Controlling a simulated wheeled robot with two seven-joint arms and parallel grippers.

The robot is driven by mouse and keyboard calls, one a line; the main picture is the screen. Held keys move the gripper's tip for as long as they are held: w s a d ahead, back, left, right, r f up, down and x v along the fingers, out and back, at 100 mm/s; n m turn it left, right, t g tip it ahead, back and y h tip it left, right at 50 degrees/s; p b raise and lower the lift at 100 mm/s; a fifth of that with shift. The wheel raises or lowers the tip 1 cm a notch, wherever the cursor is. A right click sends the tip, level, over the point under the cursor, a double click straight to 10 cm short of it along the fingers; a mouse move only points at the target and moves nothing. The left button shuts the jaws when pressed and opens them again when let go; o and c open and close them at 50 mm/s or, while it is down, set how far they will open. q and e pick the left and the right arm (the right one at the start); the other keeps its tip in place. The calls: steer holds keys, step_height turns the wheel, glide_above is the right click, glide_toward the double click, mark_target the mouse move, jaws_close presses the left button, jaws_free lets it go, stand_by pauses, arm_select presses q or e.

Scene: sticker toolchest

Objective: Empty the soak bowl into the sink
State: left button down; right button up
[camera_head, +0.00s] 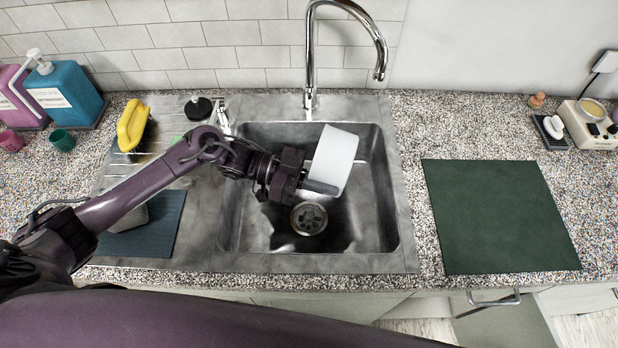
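A white bowl (336,158) is held over the sink (372,215), tipped on its side with its outer wall toward the camera. My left gripper (318,184) reaches in from the left and is shut on the bowl's rim or wall near its lower edge. The bowl's inside is hidden, so I cannot tell what is in it. The round drain (309,218) shows below the bowl, and the basin around it looks dark and shiny. My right gripper is not in view.
A tall chrome faucet (311,60) stands behind the sink. A yellow sponge-like item (133,124) and a blue mat (150,225) lie at left. Soap dispensers (65,92) stand farther left. A clear green mat (497,215) lies at right.

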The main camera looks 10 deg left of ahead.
arm_select(q)
steer(key=shift+a+r+h+b, duration=0.35)
steer(key=shift+a+h+b, duration=0.35)
steer(key=shift+h+b, duration=0.4)
stand_by(0.3)
steer(key=shift+a+r+h+b, duration=0.25)
steer(key=shift+a+h+b, duration=0.85)
steer(key=shift+b, duration=0.7)
